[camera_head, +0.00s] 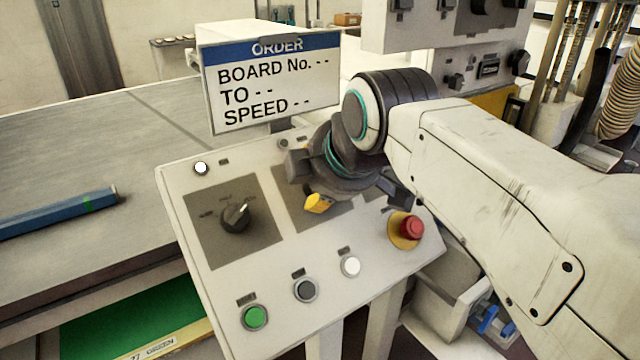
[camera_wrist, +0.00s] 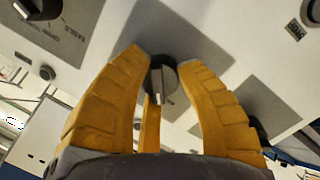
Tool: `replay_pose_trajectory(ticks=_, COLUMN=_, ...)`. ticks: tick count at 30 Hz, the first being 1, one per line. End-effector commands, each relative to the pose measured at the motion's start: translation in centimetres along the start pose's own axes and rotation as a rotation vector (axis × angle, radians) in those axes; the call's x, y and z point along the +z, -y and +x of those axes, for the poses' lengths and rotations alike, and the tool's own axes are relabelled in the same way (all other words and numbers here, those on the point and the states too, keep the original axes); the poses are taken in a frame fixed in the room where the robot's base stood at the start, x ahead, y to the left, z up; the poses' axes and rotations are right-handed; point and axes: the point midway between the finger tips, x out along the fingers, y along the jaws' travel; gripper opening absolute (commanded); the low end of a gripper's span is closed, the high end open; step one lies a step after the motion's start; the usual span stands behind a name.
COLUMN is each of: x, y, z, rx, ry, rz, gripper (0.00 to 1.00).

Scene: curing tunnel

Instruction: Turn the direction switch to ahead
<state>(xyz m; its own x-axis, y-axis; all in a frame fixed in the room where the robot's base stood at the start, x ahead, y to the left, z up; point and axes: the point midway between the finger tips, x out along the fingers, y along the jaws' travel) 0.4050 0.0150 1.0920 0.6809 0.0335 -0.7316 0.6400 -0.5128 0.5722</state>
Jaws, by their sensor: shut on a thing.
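My gripper (camera_head: 318,203) is down at the middle of the sloping control panel (camera_head: 300,262). In the wrist view its yellow fingers (camera_wrist: 162,64) are closed around a dark round rotary knob (camera_wrist: 161,84) with a pale pointer mark. The knob sits on a grey plate (camera_wrist: 218,52), and its position labels cannot be read. In the head view my gripper and wrist hide this knob. A second black rotary knob (camera_head: 236,216), with small labels around it, stands on the left grey plate; it also shows at the wrist view's top left (camera_wrist: 42,8).
Below the knobs are a green button (camera_head: 255,317), a black button (camera_head: 305,290) and a white button (camera_head: 350,266). A red emergency button (camera_head: 411,228) is close to the right of my gripper. An order sign (camera_head: 272,82) stands behind the panel.

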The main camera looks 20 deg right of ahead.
Motion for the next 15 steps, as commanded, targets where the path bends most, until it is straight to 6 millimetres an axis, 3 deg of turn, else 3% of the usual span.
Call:
replay_pose_trajectory(ticks=3, x=-0.08, y=0.10, z=0.07, rx=-0.003, ry=-0.001, rz=-0.003, gripper=0.01)
replay_pose_trajectory(ticks=4, x=-0.07, y=0.10, z=0.07, rx=-0.003, ry=-0.001, rz=-0.003, gripper=0.35)
replay_pose_trajectory(ticks=12, x=-0.04, y=0.06, z=0.05, rx=-0.002, ry=0.000, rz=-0.003, gripper=0.59)
replay_pose_trajectory(ticks=15, x=-0.03, y=0.05, z=0.04, rx=-0.001, ry=0.000, rz=-0.003, gripper=0.60)
